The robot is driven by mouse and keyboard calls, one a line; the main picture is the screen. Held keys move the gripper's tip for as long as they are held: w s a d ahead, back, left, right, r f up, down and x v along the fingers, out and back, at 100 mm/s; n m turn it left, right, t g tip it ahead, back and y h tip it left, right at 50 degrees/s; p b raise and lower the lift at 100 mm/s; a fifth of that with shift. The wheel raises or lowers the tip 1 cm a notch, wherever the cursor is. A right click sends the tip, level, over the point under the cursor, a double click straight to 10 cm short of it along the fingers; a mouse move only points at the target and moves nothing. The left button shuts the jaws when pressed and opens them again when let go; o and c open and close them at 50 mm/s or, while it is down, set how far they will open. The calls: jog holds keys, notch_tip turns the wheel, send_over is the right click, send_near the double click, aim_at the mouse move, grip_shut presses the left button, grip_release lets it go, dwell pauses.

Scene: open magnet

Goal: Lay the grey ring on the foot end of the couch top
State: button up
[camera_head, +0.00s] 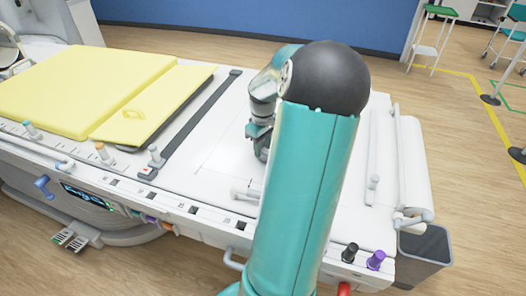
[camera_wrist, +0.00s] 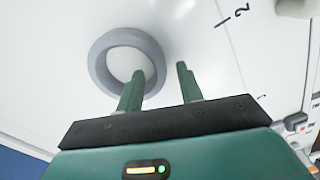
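The grey ring (camera_wrist: 98,66) shows in the wrist view, lying against a white surface that looks like the couch top (camera_wrist: 50,90). My gripper (camera_wrist: 160,70) is over its lower right edge, with fingers apart. The left finger overlaps the ring's opening and the right finger is outside the ring. A gap shows between the right finger and the ring wall. In the head view my arm hides the ring and most of the gripper; the white couch top (camera_head: 215,150) stretches on both sides of the arm.
Yellow pads (camera_head: 80,85) cover the couch's left part, beside a dark strap (camera_head: 190,130). A white roll (camera_head: 412,165) stands at the right end, near a grey bin (camera_head: 425,245). Black and purple knobs (camera_head: 376,260) line the front edge. Clear couch top shows around the arm.

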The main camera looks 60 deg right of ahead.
notch_tip(320, 180, up, 9)
jog(key=shift+r, duration=0.15)
jog(key=w+a+r+n+h, duration=0.1)
jog(key=w+a+r, duration=0.15)
jog(key=a, duration=0.55)
jog(key=w+a+r+t+h, duration=0.1)
jog(key=w+a+r, duration=0.1)
jog(key=w+a, duration=0.35)
jog(key=w+a+r+n, duration=0.1)
jog(key=w+a+r, duration=0.1)
jog(key=a, duration=0.8)
jog(key=s+a+t+y, duration=0.1)
jog(key=s+a+t, duration=0.1)
jog(key=a, duration=0.9)
jog(key=s+a+r+t+y, duration=0.1)
jog(key=s+a, duration=0.4)
jog(key=a, duration=0.5)
jog(key=shift+s+a+n+t, duration=0.25)
jog(key=shift+a+n+t, duration=0.15)
jog(key=shift+t, duration=0.4)
jog(key=shift+a, duration=0.2)
